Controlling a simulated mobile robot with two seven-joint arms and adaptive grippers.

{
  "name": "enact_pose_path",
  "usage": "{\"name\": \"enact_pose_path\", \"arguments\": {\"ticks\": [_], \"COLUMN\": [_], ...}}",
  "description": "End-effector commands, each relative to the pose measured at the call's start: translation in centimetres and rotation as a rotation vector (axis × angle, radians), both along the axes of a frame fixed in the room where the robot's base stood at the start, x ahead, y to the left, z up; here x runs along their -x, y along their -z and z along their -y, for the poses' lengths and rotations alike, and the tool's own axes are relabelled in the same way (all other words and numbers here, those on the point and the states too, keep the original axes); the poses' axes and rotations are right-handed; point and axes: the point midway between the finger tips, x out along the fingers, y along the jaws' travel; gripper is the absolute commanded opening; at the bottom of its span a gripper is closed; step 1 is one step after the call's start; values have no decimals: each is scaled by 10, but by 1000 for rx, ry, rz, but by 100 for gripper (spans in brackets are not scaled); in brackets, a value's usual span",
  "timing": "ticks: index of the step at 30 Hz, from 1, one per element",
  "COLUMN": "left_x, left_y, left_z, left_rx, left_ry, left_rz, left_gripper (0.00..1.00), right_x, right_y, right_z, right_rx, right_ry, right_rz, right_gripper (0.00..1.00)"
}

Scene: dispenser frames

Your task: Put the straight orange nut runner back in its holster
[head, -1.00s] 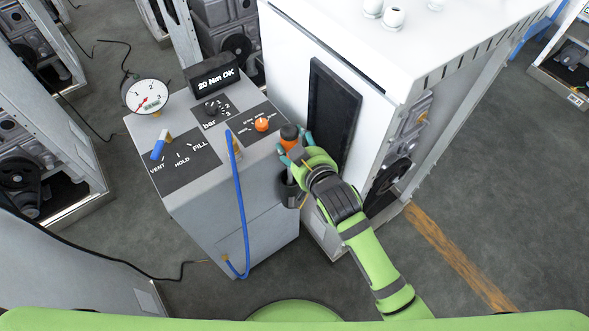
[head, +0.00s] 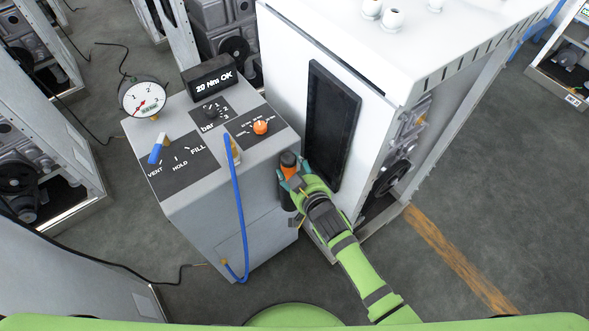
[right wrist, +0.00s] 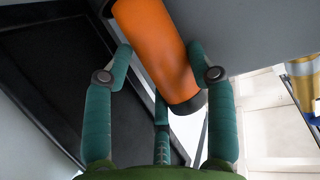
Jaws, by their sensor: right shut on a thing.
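The orange nut runner (head: 289,171), with a dark cap, is upright in the fingers of my right gripper (head: 294,174), beside the right side of the grey console. A black holster (head: 287,196) is on that side, directly below the orange body. My gripper and the tool partly hide it, and I cannot tell how far the tool's lower end is inside it. In the right wrist view, the teal fingers of my right gripper (right wrist: 160,52) are on either side of the orange cylinder (right wrist: 155,45), whose dark end ring shows. My left gripper is out of view.
The grey console (head: 225,215) carries a gauge (head: 143,99), knobs and a "20 Nm OK" display (head: 209,76). A blue hose (head: 239,205) hangs down its front. A white cabinet with a dark panel (head: 332,125) stands close on the right, leaving a narrow gap.

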Motion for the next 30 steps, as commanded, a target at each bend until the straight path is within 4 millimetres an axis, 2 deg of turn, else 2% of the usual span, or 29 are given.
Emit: {"name": "enact_pose_path", "arguments": {"ticks": [2,3,4,17,23,30], "left_x": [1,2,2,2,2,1], "left_y": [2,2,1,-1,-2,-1], "left_z": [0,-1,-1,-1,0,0], "left_rx": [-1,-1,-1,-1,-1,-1], "left_ry": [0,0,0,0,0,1], "left_rz": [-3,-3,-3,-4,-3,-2], "left_gripper": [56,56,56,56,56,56], "right_x": [-1,0,0,2,25,67], "right_y": [1,2,2,-1,-10,-28], "right_z": [-1,0,0,1,10,27], "right_rx": [-2,0,0,1,2,2], "right_ry": [-1,0,0,0,0,0], "right_rz": [4,0,-1,-2,-2,-2], "right_gripper": [2,68,80,80,80,80]}}
